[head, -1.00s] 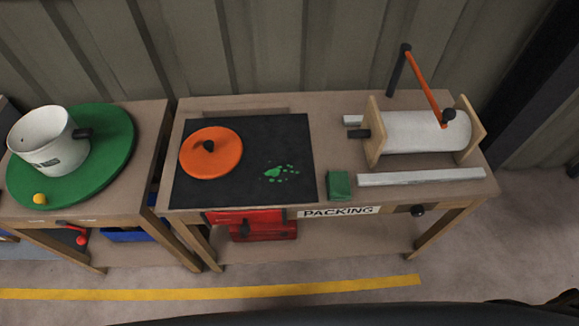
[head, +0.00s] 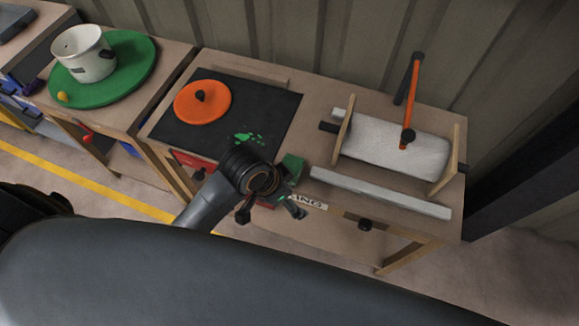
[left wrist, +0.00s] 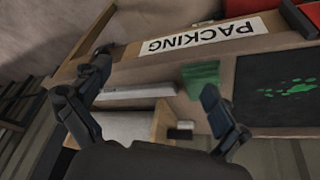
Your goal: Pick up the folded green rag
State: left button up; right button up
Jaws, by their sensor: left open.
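The folded green rag (head: 293,167) lies on the packing bench, between the dark mat and the white bar, partly hidden behind my left gripper in the head view. It also shows in the left wrist view (left wrist: 202,80), close to one fingertip. My left gripper (head: 272,211) is at the bench's front edge, in front of the rag. In the left wrist view its fingers (left wrist: 155,78) are spread wide with nothing held between them. My right gripper is not in view.
A black mat (head: 177,139) with green splats bears an orange lid (head: 203,103). A white bar (head: 380,193) and a paper roll (head: 395,150) in a wooden holder lie right of the rag. A white pot (head: 84,56) stands on a green disc (head: 135,60) at left.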

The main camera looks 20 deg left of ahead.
pick_arm(q)
jog(key=w+d+r+m+g, duration=0.1)
jog(key=w+d+r+m, duration=0.25)
jog(key=w+m, duration=0.2)
jog(key=w+a+r+m+g+y, duration=0.25)
jog(key=w+a+r+m, duration=0.2)
jog(key=a, duration=0.25)
send_over(290, 167)
jog(key=shift+m+y, duration=0.3)
jog(key=shift+y, duration=0.05)
jog(key=f, duration=0.6)
jog(key=shift+w+a+f, duration=0.15)
jog(key=shift+a, duration=0.15)
jog(key=shift+d+f+p, duration=0.15)
jog(key=shift+f, duration=1.4)
jog(key=shift+d+f+p, duration=0.1)
jog(key=shift+f+p, duration=0.05)
jog(key=shift+f, duration=1.35)
jog(key=shift+c, duration=0.4)
jog(key=c, duration=1.1)
